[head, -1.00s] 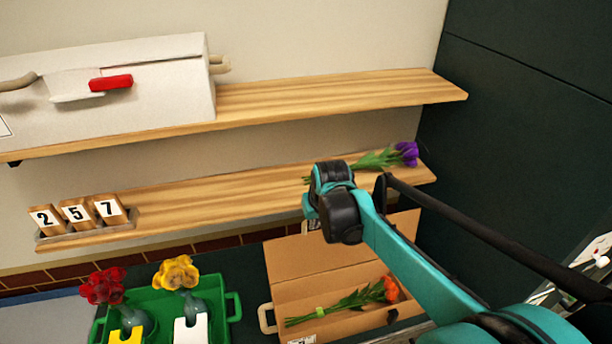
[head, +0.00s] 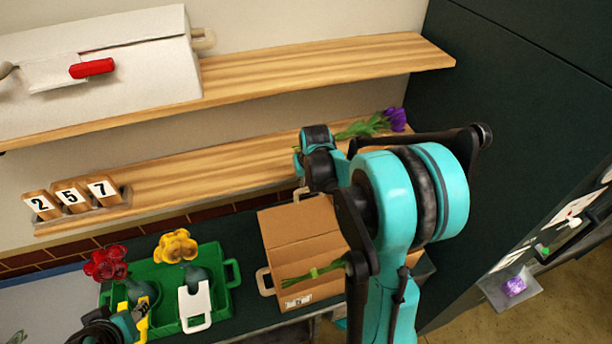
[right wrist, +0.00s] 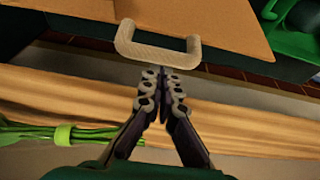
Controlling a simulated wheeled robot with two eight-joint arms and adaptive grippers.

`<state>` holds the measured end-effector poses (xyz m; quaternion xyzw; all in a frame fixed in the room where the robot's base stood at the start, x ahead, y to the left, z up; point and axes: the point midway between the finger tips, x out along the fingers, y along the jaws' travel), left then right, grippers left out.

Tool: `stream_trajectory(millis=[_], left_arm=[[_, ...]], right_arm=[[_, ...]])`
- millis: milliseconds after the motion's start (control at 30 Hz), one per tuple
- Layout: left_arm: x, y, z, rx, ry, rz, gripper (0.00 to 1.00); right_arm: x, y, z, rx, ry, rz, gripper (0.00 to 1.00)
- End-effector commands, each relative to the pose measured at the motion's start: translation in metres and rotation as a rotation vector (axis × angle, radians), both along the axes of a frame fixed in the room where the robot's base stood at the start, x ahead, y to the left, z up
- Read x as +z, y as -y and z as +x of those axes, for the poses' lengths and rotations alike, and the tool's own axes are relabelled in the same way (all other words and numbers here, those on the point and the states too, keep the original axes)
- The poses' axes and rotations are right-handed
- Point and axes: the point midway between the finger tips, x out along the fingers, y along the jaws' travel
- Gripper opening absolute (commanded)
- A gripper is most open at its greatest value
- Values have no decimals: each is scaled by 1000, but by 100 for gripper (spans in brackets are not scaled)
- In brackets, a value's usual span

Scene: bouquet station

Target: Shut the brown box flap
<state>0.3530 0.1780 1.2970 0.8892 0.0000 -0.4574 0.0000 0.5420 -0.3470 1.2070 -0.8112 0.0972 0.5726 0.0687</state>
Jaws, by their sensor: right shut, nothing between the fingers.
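The brown box (head: 300,290) stands on the dark counter. Its flap (head: 300,222) is open, raised at the back of the box. In the right wrist view the flap (right wrist: 200,20) is at the top, with a beige handle (right wrist: 130,45) on its edge. My right gripper (right wrist: 161,76) is shut and empty, its fingertips close to the handle; I cannot tell whether they touch it. In the head view my right arm hides the box's right part and the gripper's fingers. A teal and black part of my left arm (head: 123,325) shows at lower left; its fingers are unclear.
A green stem (head: 315,273) lies in the box. A green tray (head: 225,297) with red and yellow flowers stands left of it. Above, a wooden shelf (head: 220,170) holds number blocks (head: 70,197) and a purple flower (head: 396,118). A dark wall is at right.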

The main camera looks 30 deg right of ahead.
Motion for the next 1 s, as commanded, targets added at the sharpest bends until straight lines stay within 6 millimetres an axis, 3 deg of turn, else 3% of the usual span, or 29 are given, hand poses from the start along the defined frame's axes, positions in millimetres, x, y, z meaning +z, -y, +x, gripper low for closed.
stream_trajectory(millis=[633,767,1000], left_arm=[[-2,0,0,0,0,0,40],[-6,0,0,0,0,0,40],[-19,0,0,0,0,0,40]], right_arm=[[-4,-2,-7,0,28,-7,0],[-2,-5,-21,-2,82,-19,0],[-2,-16,-67,-3,254,-61,0]])
